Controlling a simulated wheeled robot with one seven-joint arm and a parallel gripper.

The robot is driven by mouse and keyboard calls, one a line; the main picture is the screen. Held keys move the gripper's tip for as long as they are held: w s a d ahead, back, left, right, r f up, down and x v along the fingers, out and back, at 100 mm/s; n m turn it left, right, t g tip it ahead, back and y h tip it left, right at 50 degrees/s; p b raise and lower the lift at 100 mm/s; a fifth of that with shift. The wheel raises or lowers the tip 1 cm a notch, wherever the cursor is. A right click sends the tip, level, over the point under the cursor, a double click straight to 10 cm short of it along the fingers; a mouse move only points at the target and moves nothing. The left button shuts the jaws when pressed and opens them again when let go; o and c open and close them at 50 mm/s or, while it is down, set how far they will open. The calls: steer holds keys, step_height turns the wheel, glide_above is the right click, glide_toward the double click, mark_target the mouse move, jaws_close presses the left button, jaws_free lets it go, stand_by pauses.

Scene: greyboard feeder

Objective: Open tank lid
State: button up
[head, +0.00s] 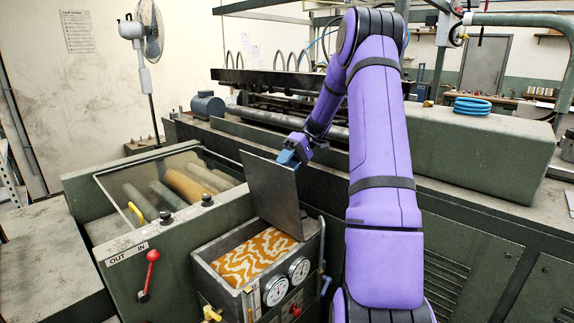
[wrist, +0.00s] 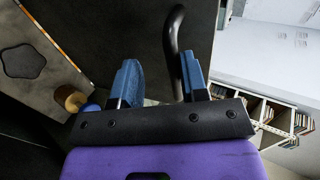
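The tank (head: 208,268) is a grey box at the front centre of the head view, with orange-and-white marbled contents showing inside. Its dark square lid (head: 268,192) stands raised, nearly upright, at the tank's back right. My gripper (head: 289,152) is at the lid's upper right edge, partly hidden behind it. In the wrist view, my gripper's blue fingers (wrist: 157,70) are spread apart. A dark curved handle (wrist: 177,38) runs down by the right finger's inner side, and clear space separates it from the left finger. I cannot tell whether it touches the right finger. The dark lid plate (wrist: 125,30) lies beyond.
Two round gauges (head: 287,281) and a yellow tap (head: 212,313) are on the tank's front. A glass-topped trough (head: 108,187) with rollers and a red-knobbed lever (head: 150,268) stand to the left. A long green machine (head: 490,150) fills the back and right.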

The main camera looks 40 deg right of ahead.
mark_target(275, 168)
steer(key=shift+w+r, duration=0.1)
steer(key=shift+r, duration=0.05)
steer(key=s+a+r, duration=0.2)
steer(key=s+a, duration=0.1)
steer(key=s, duration=0.4)
steer(key=s+a+r, duration=0.2)
steer(key=s+a, duration=0.2)
steer(key=s, duration=0.3)
steer(key=shift+s+a+r, duration=0.15)
steer(key=shift+a+r, duration=0.05)
steer(key=shift+r, duration=0.15)
stand_by(0.4)
steer(key=s+a+r+t+h, duration=0.2)
steer(key=s+a+r+h, duration=0.1)
steer(key=a, duration=0.4)
steer(key=s+a+r+t+h, duration=0.2)
steer(key=s+a+r+h, duration=0.1)
steer(key=a, duration=0.4)
steer(key=s+a+r+t+h, duration=0.1)
steer(key=s+a+r+h, duration=0.2)
steer(key=s+a+h, duration=0.2)
steer(key=shift+a+t+h, duration=0.3)
steer(key=shift+a+t, duration=0.1)
steer(key=shift+a, duration=0.55)
